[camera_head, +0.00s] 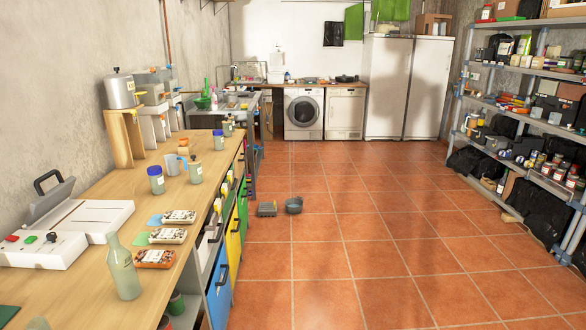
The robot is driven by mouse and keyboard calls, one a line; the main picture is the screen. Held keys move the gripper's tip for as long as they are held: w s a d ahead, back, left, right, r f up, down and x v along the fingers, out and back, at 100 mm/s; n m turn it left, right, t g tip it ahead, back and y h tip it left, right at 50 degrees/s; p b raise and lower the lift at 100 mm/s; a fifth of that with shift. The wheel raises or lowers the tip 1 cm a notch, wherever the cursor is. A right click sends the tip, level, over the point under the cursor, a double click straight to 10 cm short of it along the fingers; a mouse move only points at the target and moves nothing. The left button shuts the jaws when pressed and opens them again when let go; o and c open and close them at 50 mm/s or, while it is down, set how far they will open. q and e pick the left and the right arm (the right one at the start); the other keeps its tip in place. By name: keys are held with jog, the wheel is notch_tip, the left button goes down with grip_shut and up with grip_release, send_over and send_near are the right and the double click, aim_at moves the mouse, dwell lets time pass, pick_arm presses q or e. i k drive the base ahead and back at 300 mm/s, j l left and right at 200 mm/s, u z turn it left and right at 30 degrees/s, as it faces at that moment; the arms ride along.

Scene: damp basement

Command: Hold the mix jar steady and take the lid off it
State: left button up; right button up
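A jar with a blue lid (156,181) stands upright on the wooden worktop at the left. A second, smaller-looking blue-lidded jar (219,140) stands farther back. I cannot tell which one is the mix jar. Both lids look seated on top. A greenish container with a brownish top (196,172) stands to the right of the nearer jar, near the worktop's edge. Neither of my grippers shows in the head view, and nothing touches the jars.
The worktop (90,275) also holds a white device (65,230), a glass bottle (124,270), a jug (171,164) and labelled packs (167,236). Shelving (540,130) lines the right.

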aim_at(219, 141)
jog(key=i, duration=2.25)
